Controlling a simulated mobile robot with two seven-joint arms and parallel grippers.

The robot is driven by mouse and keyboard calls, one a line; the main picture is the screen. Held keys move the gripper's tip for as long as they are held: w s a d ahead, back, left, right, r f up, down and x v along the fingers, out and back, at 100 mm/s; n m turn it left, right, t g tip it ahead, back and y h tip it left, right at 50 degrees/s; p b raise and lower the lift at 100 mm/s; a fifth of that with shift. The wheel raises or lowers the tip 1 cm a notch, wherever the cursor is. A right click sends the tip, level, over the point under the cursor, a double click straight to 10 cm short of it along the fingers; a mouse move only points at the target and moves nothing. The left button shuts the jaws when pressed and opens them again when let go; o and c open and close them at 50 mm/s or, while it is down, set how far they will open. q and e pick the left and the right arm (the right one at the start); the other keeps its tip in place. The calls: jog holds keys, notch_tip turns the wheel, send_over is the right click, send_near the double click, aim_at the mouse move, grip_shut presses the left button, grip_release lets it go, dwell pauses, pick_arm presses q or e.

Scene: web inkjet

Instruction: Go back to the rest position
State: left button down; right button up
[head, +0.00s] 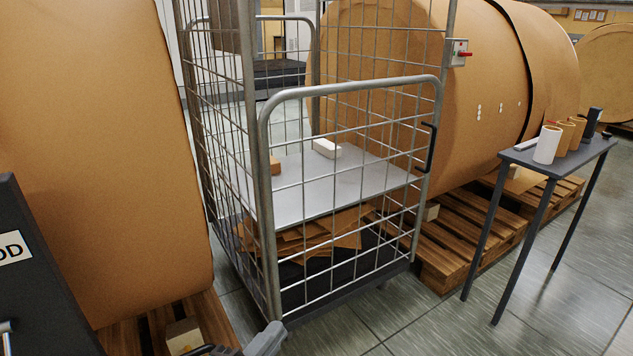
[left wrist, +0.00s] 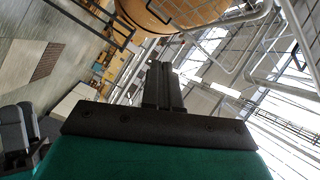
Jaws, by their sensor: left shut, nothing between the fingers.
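My left gripper (head: 266,340) shows only in part at the bottom edge of the head view, in front of the wire roll cage (head: 350,82). In the left wrist view its two dark fingers (left wrist: 164,84) are together, with nothing between them. The view there is tilted, with part of a brown paper roll (left wrist: 170,12) and the cage's metal bars beyond the fingers. My right gripper is not in view.
The cage holds a grey shelf (head: 345,188) with a white block (head: 326,148), and cardboard pieces (head: 315,236) below. A small table (head: 590,149) with several tubes stands at right. Floor (head: 440,325) is clear between cage and table.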

pick_arm(q)
jog(key=s+a+f+n+g+y, duration=0.2)
jog(key=s+a+f+n+y, duration=0.15)
jog(key=f+n, duration=0.4)
jog(key=s+a+f+n+g+y, duration=0.2)
jog(key=s+a+f+n+g, duration=0.15)
jog(key=s+f+n, duration=0.35)
jog(key=a+r+n+y+p, duration=0.1)
jog(key=a+r+p, duration=0.2)
jog(key=r+p, duration=0.9)
jog(key=p, duration=0.3)
jog(key=shift+a+r+p, duration=0.2)
jog(key=shift+a+p, duration=0.15)
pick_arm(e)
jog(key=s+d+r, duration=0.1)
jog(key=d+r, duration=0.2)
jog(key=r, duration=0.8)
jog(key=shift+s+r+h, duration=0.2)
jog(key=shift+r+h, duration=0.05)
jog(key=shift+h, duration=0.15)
pick_arm(q)
jog(key=shift+s+t+y, duration=0.1)
jog(key=shift+t+y, duration=0.15)
